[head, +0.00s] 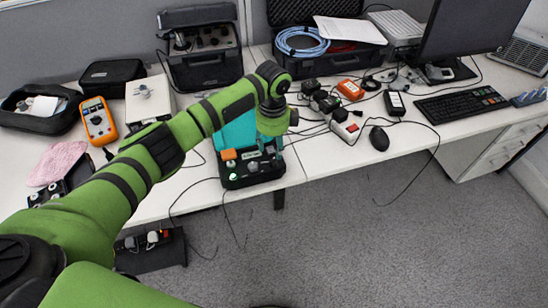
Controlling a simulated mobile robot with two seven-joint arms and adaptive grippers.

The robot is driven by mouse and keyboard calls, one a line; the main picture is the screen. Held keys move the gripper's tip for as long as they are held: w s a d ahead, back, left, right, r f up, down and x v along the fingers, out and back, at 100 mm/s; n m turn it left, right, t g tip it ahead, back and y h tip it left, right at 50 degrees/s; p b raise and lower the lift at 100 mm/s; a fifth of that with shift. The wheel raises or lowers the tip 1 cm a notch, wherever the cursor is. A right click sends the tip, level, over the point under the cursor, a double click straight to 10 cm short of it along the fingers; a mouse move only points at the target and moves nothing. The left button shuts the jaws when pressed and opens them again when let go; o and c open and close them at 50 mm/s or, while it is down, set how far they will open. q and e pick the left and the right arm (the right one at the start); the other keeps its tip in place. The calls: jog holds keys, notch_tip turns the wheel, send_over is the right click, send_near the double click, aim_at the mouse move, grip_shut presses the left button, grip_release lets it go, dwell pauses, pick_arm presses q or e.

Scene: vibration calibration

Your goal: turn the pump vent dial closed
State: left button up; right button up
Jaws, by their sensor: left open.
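A black control box (240,181) with a teal panel (236,133) behind it sits at the table's front edge in the head view. On its top are an orange part (228,155), a small pale knob (252,167) and a green-lit spot near the front. I cannot tell which of these is the pump vent dial. My left gripper (269,146) points down over the box's back right part, and my green wrist hides some of the panel. The gripper is small and dark against the box. It is open, and I cannot tell whether it touches anything. My right gripper is not in view.
An open black case with knobs (205,60) stands behind, and an orange multimeter (98,121) lies at left. Cables hang over the front edge. Bare table shows right of the box.

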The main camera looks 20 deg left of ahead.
aim_at(273, 160)
pick_arm(q)
notch_tip(273, 160, down, 6)
jog(key=shift+f+p, duration=0.15)
jog(key=shift+p, duration=0.15)
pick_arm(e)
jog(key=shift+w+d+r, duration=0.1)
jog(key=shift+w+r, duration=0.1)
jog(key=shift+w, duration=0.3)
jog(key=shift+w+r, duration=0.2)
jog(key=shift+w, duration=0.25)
pick_arm(q)
jog(key=shift+c, duration=0.4)
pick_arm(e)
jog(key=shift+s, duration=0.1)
pick_arm(q)
grip_shut()
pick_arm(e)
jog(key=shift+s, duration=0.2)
